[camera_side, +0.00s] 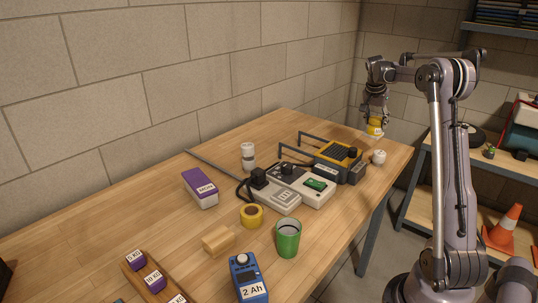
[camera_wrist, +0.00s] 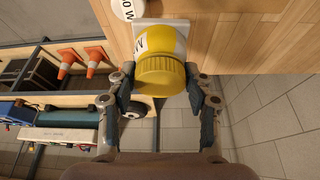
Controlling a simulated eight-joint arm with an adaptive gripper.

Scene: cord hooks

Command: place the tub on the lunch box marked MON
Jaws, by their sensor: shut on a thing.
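My gripper (camera_side: 375,116) is shut on a yellow tub (camera_side: 375,128) with a white label, near the far right end of the bench. In the wrist view the tub (camera_wrist: 160,75) sits between the two fingers (camera_wrist: 160,103), its ribbed yellow end toward the camera. It appears raised above the bench, near the edge. The lunch box (camera_side: 201,188) has a purple top and a white lower part, with a label that seems to read MON. It lies on the left-middle of the bench, well away from my gripper, with nothing on its top.
Between them stand a grey device (camera_side: 290,188) with a black cord and a yellow-black charger (camera_side: 330,157). A white round item (camera_side: 379,157) stands near the tub. A yellow tape roll (camera_side: 251,216), wooden block (camera_side: 218,240) and green cup (camera_side: 288,238) are nearer. Bench around the box is mostly clear.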

